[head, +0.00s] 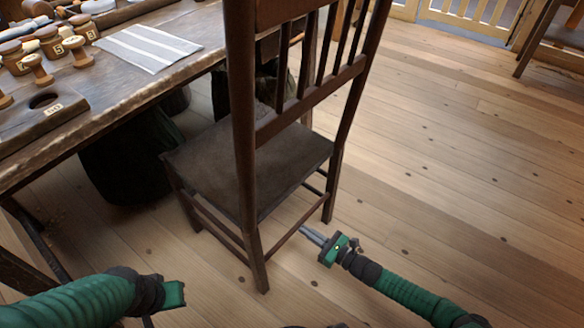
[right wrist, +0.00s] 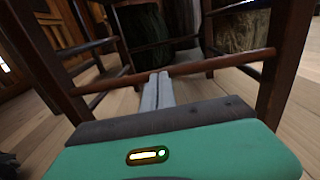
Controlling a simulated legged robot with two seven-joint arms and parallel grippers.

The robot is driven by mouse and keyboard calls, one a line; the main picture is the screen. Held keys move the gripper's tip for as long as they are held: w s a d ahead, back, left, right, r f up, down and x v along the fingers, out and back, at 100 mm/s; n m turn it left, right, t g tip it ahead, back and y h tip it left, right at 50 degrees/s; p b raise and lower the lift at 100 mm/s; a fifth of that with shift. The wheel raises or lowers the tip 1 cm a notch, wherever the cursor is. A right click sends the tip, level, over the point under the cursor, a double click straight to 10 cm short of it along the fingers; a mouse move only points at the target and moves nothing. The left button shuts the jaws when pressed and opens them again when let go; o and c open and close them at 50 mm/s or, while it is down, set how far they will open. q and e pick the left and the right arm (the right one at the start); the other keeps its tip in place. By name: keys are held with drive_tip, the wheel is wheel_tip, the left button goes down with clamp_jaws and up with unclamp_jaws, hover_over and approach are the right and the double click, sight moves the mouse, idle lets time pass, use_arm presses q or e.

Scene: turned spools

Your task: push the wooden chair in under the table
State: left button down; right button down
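The dark wooden chair (head: 252,165) stands upright on the floor, with its slatted back towards me. Its seat's far left corner is close to the edge of the wooden table (head: 170,75) at the left. My right gripper (head: 312,236) is low beside the chair's near legs. In the right wrist view its fingers (right wrist: 157,90) lie together, pointing at the chair's lower rung (right wrist: 200,66); whether they touch it I cannot tell. Nothing shows between them. My left gripper (head: 172,294) is at the lower left, apart from the chair; its fingers are hidden.
Turned spools (head: 38,68) and a striped cloth (head: 150,47) lie on the table. A dark sack-like bundle (head: 125,160) stands under it, near the chair's left side. The plank floor (head: 450,170) to the right is clear.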

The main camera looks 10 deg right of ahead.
drive_tip(key=shift+b+x, duration=0.5)
drive_tip(key=shift+x, duration=2)
drive_tip(key=b+x, duration=0.1)
drive_tip(key=x, duration=0.3)
drive_tip(key=shift+a, duration=0.1)
drive_tip(key=shift+f, duration=0.1)
drive_tip(key=b+x, duration=0.4)
drive_tip(key=x, duration=0.5)
drive_tip(key=shift+s, duration=0.1)
